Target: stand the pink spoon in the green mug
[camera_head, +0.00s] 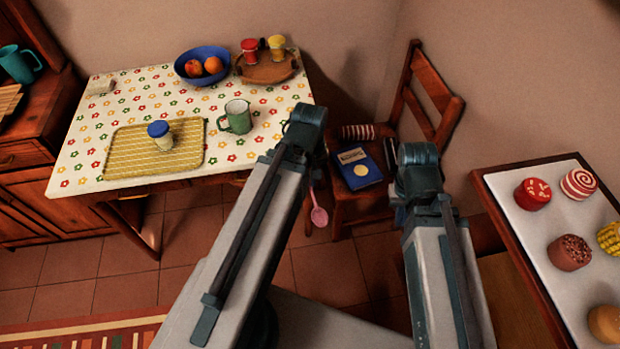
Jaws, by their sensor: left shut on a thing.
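The green mug (238,120) stands upright on the flowered tablecloth near the table's right side, its pale inside facing up and its handle to the left. The pink spoon (319,215) hangs bowl down beyond the table's right edge, over the floor. My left gripper (314,178) is shut on the spoon's upper part. It is mostly hidden behind my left arm, to the right of the mug and apart from it. My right gripper (398,208) is mostly hidden behind my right arm, in front of the chair; its jaws cannot be made out.
A yellow placemat (125,160) with a blue-lidded jar (160,135) lies left of the mug. A blue fruit bowl (203,60) and a wooden tray (265,72) with two shakers stand behind. A chair (435,95) holds a blue book (357,168). A white-topped table (540,235) with cakes is right.

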